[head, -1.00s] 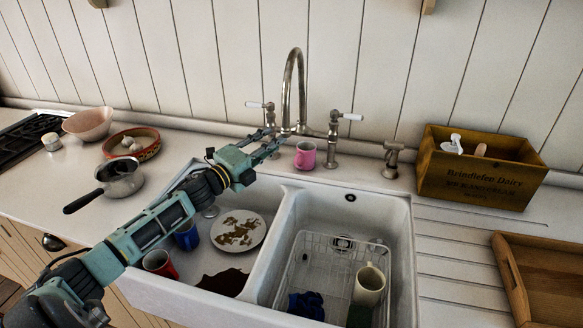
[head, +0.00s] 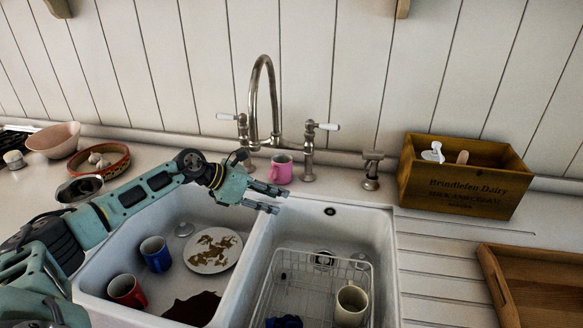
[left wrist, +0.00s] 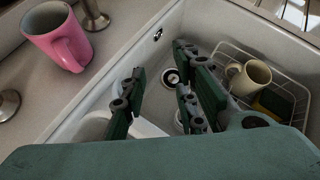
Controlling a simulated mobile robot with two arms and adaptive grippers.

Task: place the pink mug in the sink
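The pink mug (head: 281,168) stands upright on the counter behind the sink, between the faucet base and the right tap. It also shows at the upper left of the left wrist view (left wrist: 62,38), handle toward the sink. My left gripper (head: 276,199) is open and empty, in front of the mug and apart from it, over the sink's back edge. The double white sink (head: 254,262) has a left basin holding dishes and a right basin holding a wire rack (head: 330,262). My right gripper is not in view.
The left basin holds a blue mug (head: 156,254), a red mug (head: 127,291) and a dirty plate (head: 213,250). A cream mug (head: 351,304) sits in the rack. The tall faucet (head: 253,95) and right tap (head: 309,150) flank the pink mug. A wooden crate (head: 465,190) stands at right.

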